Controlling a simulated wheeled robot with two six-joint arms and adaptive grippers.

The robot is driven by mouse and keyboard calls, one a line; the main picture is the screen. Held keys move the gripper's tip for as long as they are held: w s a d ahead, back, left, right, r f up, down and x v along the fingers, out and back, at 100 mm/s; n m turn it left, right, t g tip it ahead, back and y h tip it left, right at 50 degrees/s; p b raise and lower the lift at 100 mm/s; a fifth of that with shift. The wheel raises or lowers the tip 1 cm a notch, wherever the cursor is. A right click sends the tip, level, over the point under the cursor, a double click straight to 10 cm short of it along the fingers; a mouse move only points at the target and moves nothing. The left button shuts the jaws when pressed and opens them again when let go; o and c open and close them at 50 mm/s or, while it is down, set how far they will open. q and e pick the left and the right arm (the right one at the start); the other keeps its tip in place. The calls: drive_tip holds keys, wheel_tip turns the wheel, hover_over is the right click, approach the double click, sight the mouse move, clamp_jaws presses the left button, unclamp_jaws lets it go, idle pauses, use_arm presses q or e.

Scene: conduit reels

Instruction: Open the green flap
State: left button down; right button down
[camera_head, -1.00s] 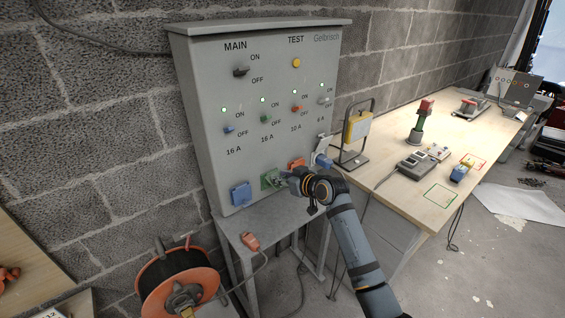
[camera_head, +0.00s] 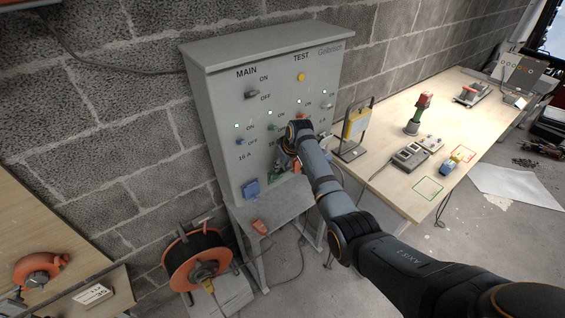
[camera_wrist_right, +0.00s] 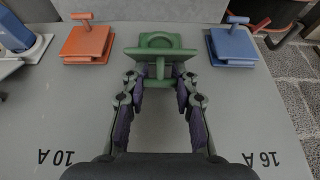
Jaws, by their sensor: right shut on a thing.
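The green flap (camera_wrist_right: 162,85) is on the front of the grey power box (camera_head: 240,170), low between an orange flap (camera_wrist_right: 87,42) and a blue flap (camera_wrist_right: 232,45). In the right wrist view it stands out from its socket, and a round green ring shows behind its edge. My right gripper (camera_wrist_right: 162,84) has its fingers on both sides of the green flap, shut on it. In the head view the gripper (camera_head: 284,165) covers part of the green flap (camera_head: 276,177). My left gripper is not in view.
The workbench (camera_head: 390,190) with a yellow lamp (camera_head: 355,124) on a stand is close to my right arm. A cable reel (camera_head: 197,262) sits below the box at left.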

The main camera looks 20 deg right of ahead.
drive_tip(key=shift+w+g, duration=0.15)
drive_tip(key=shift+g, duration=0.15)
drive_tip(key=c, duration=1)
unclamp_jaws()
drive_tip(key=shift+r, duration=0.1)
drive_tip(key=v, duration=1.2)
drive_tip(key=shift+a, duration=0.15)
